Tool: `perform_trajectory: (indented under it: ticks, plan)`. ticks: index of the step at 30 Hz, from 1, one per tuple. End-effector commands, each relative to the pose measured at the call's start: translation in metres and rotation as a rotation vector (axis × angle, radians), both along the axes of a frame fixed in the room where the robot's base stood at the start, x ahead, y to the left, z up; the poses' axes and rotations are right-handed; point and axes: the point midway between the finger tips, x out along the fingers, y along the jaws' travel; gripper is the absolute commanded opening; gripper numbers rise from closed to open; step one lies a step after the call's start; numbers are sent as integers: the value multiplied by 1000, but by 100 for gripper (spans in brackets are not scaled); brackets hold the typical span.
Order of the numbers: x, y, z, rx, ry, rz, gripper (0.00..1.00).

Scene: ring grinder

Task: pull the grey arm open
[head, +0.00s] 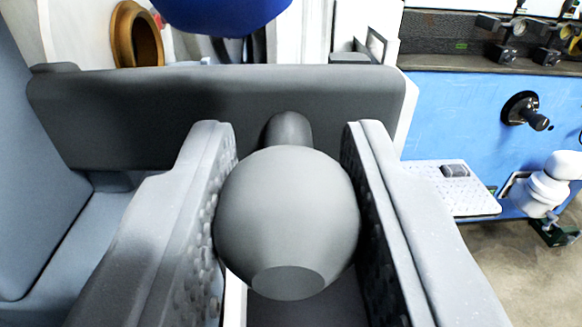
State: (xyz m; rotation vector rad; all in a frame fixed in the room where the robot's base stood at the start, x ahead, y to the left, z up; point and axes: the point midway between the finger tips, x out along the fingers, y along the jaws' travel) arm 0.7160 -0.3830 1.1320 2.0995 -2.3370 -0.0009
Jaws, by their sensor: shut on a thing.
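The grey arm (200,100) is a thick dark grey bar that runs across the upper middle of the head view. A round grey ball knob (288,215) with a flat front face stands out from it on a short stem (289,130). My gripper (290,150) has its two light grey, studded fingers on either side of the knob. The fingers are shut on the knob, pressing it from left and right. The knob hides part of the bar and whatever lies directly behind it.
A brass ring (138,36) and a blue rounded part (222,14) are above the bar. Grey-blue panels (40,200) stand at the left. At the right are a blue machine front (470,125) with a black handle (526,111), a white perforated step (446,190) and open floor (510,270).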

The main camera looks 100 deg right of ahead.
Motion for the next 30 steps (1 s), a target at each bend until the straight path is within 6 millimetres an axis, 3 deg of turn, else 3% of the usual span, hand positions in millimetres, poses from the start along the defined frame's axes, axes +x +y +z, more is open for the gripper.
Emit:
perform_trajectory:
  ticks: [8, 9, 11, 22, 26, 30]
  plan:
    - [2, 4, -2, 2, 1, 5, 0]
    - [3, 4, -2, 2, 2, 5, 38]
    - [2, 4, -2, 2, 2, 5, 49]
    - [3, 8, -2, 1, 2, 5, 49]
    - [4, 24, -3, 1, 3, 3, 49]
    - [9, 53, -3, 1, 1, 9, 49]
